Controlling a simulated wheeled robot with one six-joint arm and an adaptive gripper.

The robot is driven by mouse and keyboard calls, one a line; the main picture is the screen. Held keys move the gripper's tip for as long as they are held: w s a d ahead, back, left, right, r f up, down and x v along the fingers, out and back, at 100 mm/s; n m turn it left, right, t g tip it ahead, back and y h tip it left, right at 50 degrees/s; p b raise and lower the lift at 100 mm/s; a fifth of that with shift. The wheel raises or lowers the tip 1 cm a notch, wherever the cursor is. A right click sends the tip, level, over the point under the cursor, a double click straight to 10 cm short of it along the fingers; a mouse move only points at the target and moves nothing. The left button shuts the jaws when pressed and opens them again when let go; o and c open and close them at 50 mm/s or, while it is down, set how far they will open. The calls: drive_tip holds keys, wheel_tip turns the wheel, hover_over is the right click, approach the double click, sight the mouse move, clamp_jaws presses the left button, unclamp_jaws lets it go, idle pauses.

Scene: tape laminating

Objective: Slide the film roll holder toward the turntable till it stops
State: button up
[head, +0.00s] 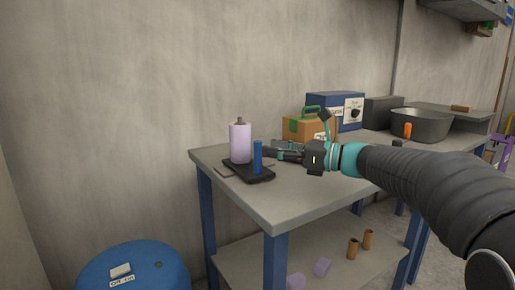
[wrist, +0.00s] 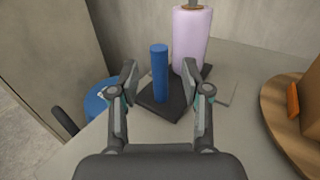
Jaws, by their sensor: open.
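The film roll holder is a black base (head: 248,171) with a blue upright post (head: 257,157) and a pale lilac film roll (head: 240,143) standing on it. It sits near the left end of the table; its base also shows in the wrist view (wrist: 159,113). My gripper (head: 272,154) is open beside the blue post. In the wrist view my gripper (wrist: 160,76) has its fingers apart, one on each side of the post, with visible gaps. The wooden turntable (wrist: 282,118) is at the right of the wrist view, with a cardboard box (head: 308,128) on it.
The grey tabletop (head: 300,198) is clear in front of the holder. A blue machine (head: 335,108) and a dark basin (head: 421,125) stand further right. A blue drum (head: 135,268) is on the floor at left. The wall is close behind the table.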

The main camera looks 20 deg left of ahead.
sight(258, 172)
drive_tip(key=shift+w+a, duration=0.15)
drive_tip(key=shift+a, duration=1.1)
drive_tip(key=shift+w+a, duration=0.1)
drive_tip(key=shift+a, duration=1.15)
clamp_jaws()
